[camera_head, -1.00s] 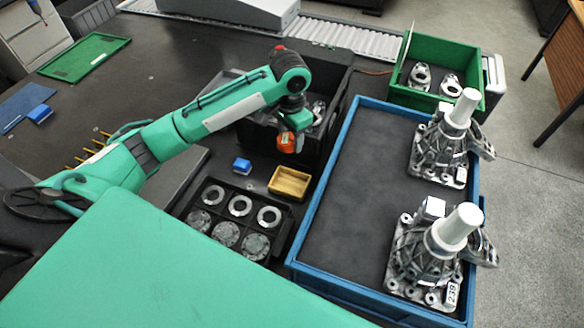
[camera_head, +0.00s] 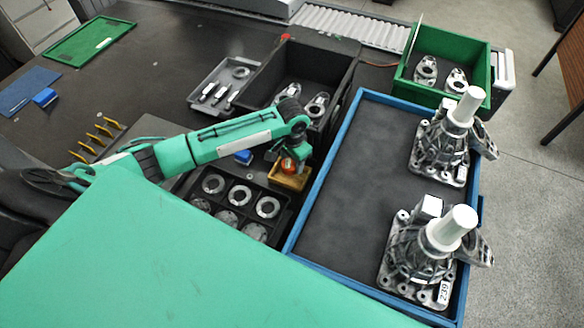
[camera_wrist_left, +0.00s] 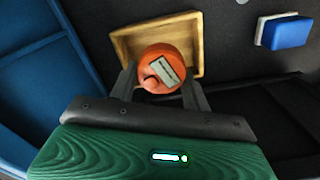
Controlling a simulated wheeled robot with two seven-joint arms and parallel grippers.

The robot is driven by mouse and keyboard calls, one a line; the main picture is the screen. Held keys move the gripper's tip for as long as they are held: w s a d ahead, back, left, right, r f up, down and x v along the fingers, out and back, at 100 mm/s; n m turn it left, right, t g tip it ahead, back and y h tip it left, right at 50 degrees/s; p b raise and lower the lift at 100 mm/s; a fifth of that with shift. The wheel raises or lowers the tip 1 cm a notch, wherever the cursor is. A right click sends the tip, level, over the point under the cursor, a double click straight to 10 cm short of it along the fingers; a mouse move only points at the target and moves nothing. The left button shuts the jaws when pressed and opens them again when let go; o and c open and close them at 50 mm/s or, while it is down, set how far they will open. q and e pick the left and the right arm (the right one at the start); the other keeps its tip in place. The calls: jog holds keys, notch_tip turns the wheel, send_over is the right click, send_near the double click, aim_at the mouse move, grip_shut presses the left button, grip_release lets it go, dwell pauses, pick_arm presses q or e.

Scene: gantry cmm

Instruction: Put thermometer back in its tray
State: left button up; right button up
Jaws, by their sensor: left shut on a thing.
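The thermometer looks like a small orange round thing with a pale label (camera_wrist_left: 165,70). My left gripper (camera_wrist_left: 160,88) is shut on it, one finger on each side. In the head view the left gripper (camera_head: 290,166) is at the small yellow wooden tray (camera_head: 287,182), with the orange thermometer (camera_head: 289,164) over it. In the wrist view the tray (camera_wrist_left: 196,24) shows around and behind the thermometer. I cannot tell whether the thermometer touches the tray floor. My right gripper is not in view.
A black rack with metal rings (camera_head: 284,222) stands in front of the tray. A blue block (camera_head: 243,157) is just left of it. A blue-rimmed tray (camera_head: 326,176) with two castings lies to the right. A black bin (camera_head: 345,75) stands behind.

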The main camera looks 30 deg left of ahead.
aim_at(292, 169)
pick_arm(q)
jog(key=shift+f, duration=2.15)
jog(key=o, duration=0.8)
jog(key=shift+f, duration=0.1)
notch_tip(292, 169, up, 12)
jog(key=shift+r+b, duration=0.15)
jog(key=shift+b, duration=0.35)
